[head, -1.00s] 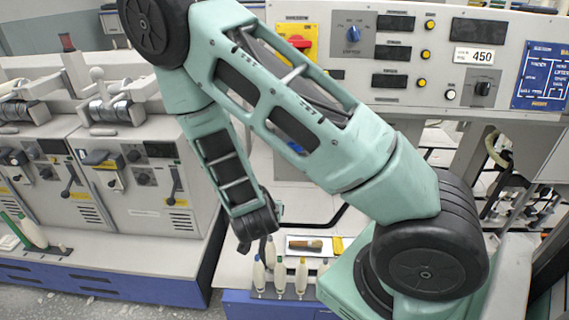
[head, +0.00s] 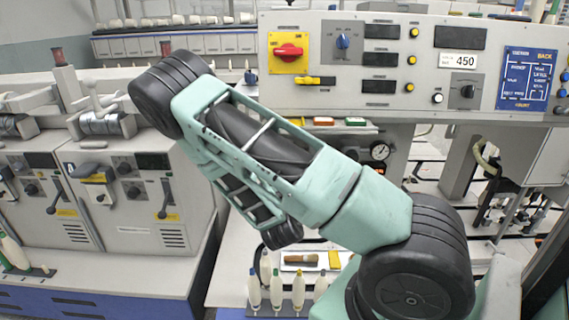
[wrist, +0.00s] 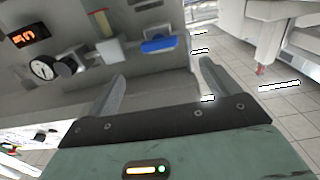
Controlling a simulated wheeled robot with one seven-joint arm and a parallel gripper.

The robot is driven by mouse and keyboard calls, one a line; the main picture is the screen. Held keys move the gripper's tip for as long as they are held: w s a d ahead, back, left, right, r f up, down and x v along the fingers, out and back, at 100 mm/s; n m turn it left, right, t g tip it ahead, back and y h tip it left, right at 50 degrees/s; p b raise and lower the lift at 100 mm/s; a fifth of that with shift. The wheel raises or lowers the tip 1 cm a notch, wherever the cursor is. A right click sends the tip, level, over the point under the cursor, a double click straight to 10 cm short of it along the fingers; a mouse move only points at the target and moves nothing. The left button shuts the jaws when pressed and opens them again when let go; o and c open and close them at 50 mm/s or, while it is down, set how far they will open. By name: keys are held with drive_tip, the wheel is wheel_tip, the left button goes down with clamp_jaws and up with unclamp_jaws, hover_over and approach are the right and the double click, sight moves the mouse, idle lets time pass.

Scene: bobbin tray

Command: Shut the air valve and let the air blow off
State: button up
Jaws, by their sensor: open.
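In the wrist view a blue handle (wrist: 172,45), which looks like the air valve's lever, sits on the grey machine face beyond my fingers. Whether it stands open or shut I cannot tell. A round pressure gauge (wrist: 43,67) is to its left; a gauge (head: 380,151) also shows under the panel in the head view. My gripper (wrist: 163,69) is open and empty, with the blue handle ahead of the gap between the fingers and apart from them. In the head view my arm hides the gripper and the blue handle.
The control panel (head: 375,95) carries a red knob (head: 288,52) on a yellow plate and several buttons.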

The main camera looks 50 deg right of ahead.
drive_tip(key=b+x, duration=1.1)
drive_tip(key=b, duration=0.1)
drive_tip(key=shift+f+b, duration=0.15)
drive_tip(key=shift+b, duration=0.25)
drive_tip(key=shift+c, duration=0.4)
drive_tip(key=c, duration=0.9)
